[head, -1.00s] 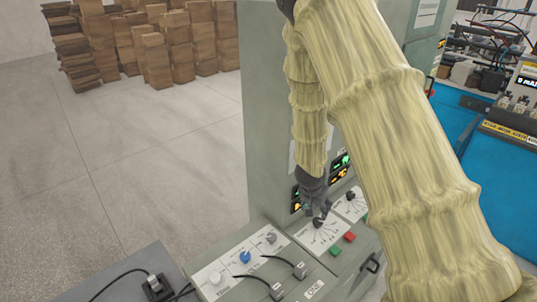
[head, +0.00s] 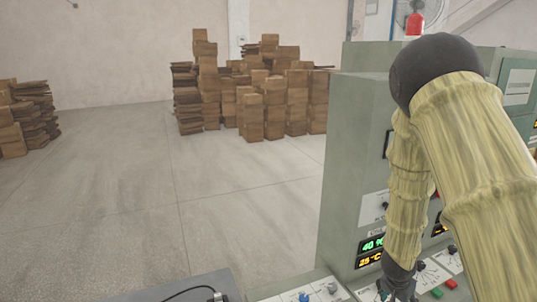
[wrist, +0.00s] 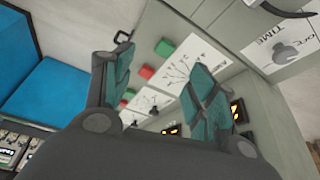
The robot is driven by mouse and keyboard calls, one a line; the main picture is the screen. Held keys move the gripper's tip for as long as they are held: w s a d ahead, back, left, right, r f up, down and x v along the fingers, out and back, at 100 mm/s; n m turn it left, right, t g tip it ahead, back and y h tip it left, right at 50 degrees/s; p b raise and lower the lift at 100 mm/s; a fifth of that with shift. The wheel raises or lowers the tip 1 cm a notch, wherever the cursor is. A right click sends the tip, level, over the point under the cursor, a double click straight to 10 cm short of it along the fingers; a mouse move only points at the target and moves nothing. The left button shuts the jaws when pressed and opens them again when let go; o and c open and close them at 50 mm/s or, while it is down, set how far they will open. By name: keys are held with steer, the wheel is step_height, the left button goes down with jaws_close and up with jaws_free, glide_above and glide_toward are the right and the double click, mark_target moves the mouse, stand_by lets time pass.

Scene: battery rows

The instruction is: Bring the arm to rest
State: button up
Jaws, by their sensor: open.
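My arm (head: 480,150), in a yellowish ribbed cover with a black elbow, crosses the right side of the head view, its forearm hanging down in front of the grey-green control cabinet (head: 352,160). My gripper (head: 398,288) is at the lower edge there, over the sloping knob panel, with its fingertips unclear. In the wrist view my gripper (wrist: 152,78) is open, its two teal-padded fingers apart with nothing between them. Beyond them show the panel's red button (wrist: 147,72) and green button (wrist: 165,47). I cannot tell whether a finger touches the panel.
Lit displays (head: 372,246) sit on the cabinet face close to my forearm. Stacks of brown boxes (head: 250,110) stand at the back. The concrete floor (head: 130,200) on the left is clear. A blue unit (wrist: 65,75) shows in the wrist view.

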steer(key=s+a+f+n+g, duration=0.1)
steer(key=s+a+f+n, duration=0.15)
steer(key=s+f, duration=0.65)
steer(key=s+a+f+n+g, duration=0.1)
steer(key=s+a+f+n, duration=0.15)
steer(key=s+f, duration=0.55)
steer(key=s+a+f+n+y, duration=0.25)
steer(key=s+a, duration=0.35)
steer(key=s, duration=0.4)
steer(key=s+a+f+n+y, duration=0.1)
steer(key=s+a+f+n, duration=0.3)
steer(key=s, duration=0.7)
step_height(320, 180, down, 10)
steer(key=a+m+b, duration=0.1)
steer(key=b, duration=1.1)
steer(key=shift+w+r+g, duration=0.15)
steer(key=shift+w+g, duration=0.15)
steer(key=shift+w, duration=0.15)
